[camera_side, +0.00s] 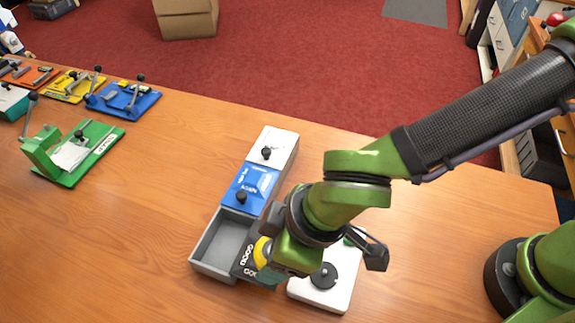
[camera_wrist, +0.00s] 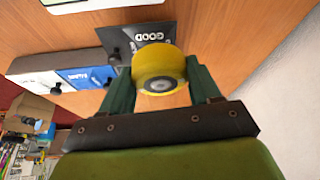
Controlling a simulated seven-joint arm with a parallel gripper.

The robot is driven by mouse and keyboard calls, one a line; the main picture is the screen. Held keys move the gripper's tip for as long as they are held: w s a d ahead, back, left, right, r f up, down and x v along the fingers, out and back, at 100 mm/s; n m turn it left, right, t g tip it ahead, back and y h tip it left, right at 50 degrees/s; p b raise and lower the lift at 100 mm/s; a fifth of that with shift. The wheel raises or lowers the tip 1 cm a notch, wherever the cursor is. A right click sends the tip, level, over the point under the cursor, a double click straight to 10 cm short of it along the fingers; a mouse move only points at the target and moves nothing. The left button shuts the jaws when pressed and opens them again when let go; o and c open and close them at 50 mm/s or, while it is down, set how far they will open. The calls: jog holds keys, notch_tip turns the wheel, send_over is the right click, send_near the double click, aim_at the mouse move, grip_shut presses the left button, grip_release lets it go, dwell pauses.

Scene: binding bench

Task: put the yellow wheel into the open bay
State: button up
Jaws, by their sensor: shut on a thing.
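The yellow wheel (camera_wrist: 160,68) is between the two green fingers of my gripper (camera_wrist: 160,78) in the wrist view, its grey hub facing the camera. In the side view a yellow part of the wheel (camera_side: 262,249) shows beside my gripper (camera_side: 268,268); the rest is hidden by the gripper. The open bay (camera_side: 222,243) is the grey, uncovered front compartment of a long box. My gripper is shut on the wheel at the bay's right side. A dark panel lettered GOOD (camera_side: 243,263) is at that edge; it also shows behind the wheel in the wrist view (camera_wrist: 150,38).
The other compartments have a blue lid (camera_side: 250,187) and a white lid (camera_side: 273,147), both with black knobs. A green fixture (camera_side: 78,155) is at the left. The table between is clear.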

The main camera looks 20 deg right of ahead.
jog(key=shift+m, duration=0.4)
jog(key=w+a, duration=0.1)
jog(key=w+a+f, duration=0.1)
jog(key=w+a, duration=0.1)
jog(key=w+a+f, duration=0.1)
jog(key=w, duration=0.1)
jog(key=shift+a, duration=0.15)
jog(key=w+a+r, duration=0.1)
jog(key=w+a, duration=0.1)
jog(key=w, duration=0.3)
jog(key=shift+m, duration=0.4)
jog(key=shift+s+d+f, duration=0.1)
jog(key=shift+f, duration=3.45)
jog(key=shift+f, duration=0.7)
jog(key=o, duration=1.3)
jog(key=shift+r, duration=5.75)
